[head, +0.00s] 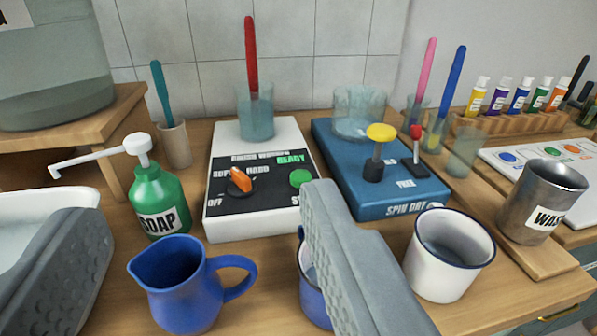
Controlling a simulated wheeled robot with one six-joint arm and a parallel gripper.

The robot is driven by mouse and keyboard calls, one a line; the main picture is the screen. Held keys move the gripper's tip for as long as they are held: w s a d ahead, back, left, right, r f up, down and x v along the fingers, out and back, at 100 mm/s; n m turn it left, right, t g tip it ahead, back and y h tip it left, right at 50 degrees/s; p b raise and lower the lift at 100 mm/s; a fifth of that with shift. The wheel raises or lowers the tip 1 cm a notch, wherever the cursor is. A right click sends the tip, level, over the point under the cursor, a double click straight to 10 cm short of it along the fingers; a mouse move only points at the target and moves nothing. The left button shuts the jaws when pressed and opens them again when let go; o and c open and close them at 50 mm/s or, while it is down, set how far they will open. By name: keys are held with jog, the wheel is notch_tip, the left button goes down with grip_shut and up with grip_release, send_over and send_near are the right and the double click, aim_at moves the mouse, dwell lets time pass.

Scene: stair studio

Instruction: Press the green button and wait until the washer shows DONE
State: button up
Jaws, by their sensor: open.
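The green button (300,178) sits on the right part of the black panel of the white washer (262,224). The washer's display (291,158) reads READY in green. An orange knob (240,180) on the panel's left stands among the labels OFF, SUPER and HARD, some hard to read. A glass beaker with a red stick stands on the washer's back. My gripper (200,270) is open and empty, its two grey fingers wide apart in the foreground, nearer than the washer. The right finger reaches up just below the green button and hides part of the label there.
A blue jug (178,285) stands between my fingers, and another blue vessel (312,290) is partly hidden behind the right finger. A green soap bottle (158,200) is left of the washer. The blue spin dryer (385,195), a white mug (448,258) and a metal cup (541,203) are right.

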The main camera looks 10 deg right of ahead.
grip_shut()
dwell(0.3)
dwell(1.6)
